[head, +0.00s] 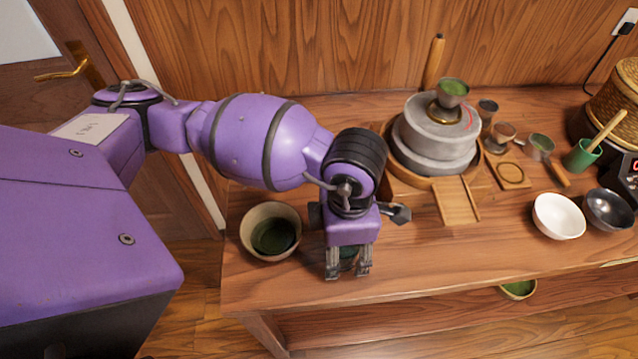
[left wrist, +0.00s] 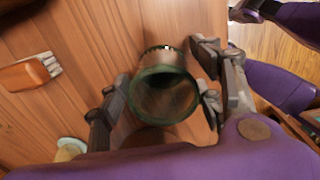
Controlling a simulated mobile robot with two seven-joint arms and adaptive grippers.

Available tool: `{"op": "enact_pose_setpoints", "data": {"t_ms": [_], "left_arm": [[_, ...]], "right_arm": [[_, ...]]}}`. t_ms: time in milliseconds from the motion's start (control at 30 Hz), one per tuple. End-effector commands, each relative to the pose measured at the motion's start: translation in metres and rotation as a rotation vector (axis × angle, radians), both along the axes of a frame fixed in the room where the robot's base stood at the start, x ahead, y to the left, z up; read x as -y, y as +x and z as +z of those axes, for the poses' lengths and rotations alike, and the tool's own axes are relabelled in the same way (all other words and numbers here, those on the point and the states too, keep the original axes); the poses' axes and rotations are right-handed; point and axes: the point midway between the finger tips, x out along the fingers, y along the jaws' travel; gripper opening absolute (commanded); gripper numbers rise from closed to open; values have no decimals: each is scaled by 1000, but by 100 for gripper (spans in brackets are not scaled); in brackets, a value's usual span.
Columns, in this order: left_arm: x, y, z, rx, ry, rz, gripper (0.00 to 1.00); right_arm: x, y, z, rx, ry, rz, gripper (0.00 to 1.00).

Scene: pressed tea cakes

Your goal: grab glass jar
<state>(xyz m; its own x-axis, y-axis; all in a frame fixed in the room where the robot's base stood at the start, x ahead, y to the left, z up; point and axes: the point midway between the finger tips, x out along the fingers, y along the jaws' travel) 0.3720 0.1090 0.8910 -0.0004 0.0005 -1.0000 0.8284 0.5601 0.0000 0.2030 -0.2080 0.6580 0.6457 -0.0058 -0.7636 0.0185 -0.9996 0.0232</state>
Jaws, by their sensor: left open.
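The glass jar (left wrist: 163,88) is a dark green, see-through vessel with a round open mouth. It stands between the two fingers of my left gripper (left wrist: 160,108) in the left wrist view. Small gaps seem to show beside it, but I cannot tell whether a finger touches it. In the head view the jar (head: 348,257) is mostly hidden behind my left gripper (head: 348,274), which points down near the table's front edge. The left gripper is open. My right gripper is not clearly seen in either view.
A bowl with dark green contents (head: 270,231) stands just left of the gripper. A stone mill (head: 435,135) on a wooden tray stands behind, to the right. A white bowl (head: 558,216) and a black bowl (head: 608,209) are farther right. The table front (head: 430,265) is clear.

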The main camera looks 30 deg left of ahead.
Motion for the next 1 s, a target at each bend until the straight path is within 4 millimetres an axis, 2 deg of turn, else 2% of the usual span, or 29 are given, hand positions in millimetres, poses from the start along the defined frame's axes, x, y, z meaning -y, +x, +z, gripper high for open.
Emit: {"op": "enact_pose_setpoints", "data": {"t_ms": [133, 400, 500, 767, 867, 1000], "left_arm": [[1, 2, 2, 4, -1, -1, 58], [1, 2, 2, 6, -1, -1, 22], [1, 2, 3, 6, -1, -2, 12], [1, 2, 4, 7, -1, -2, 12], [1, 3, 10, 8, -1, -2, 12], [1, 3, 27, 9, -3, -1, 12]], "right_arm": [[0, 5, 4, 11, 0, 2, 40], [-1, 12, 7, 24, 0, 6, 40], [-1, 12, 6, 23, -1, 6, 40], [0, 8, 4, 15, -1, 5, 40], [0, 5, 3, 10, -2, 4, 40], [1, 0, 3, 3, -2, 1, 40]]}}
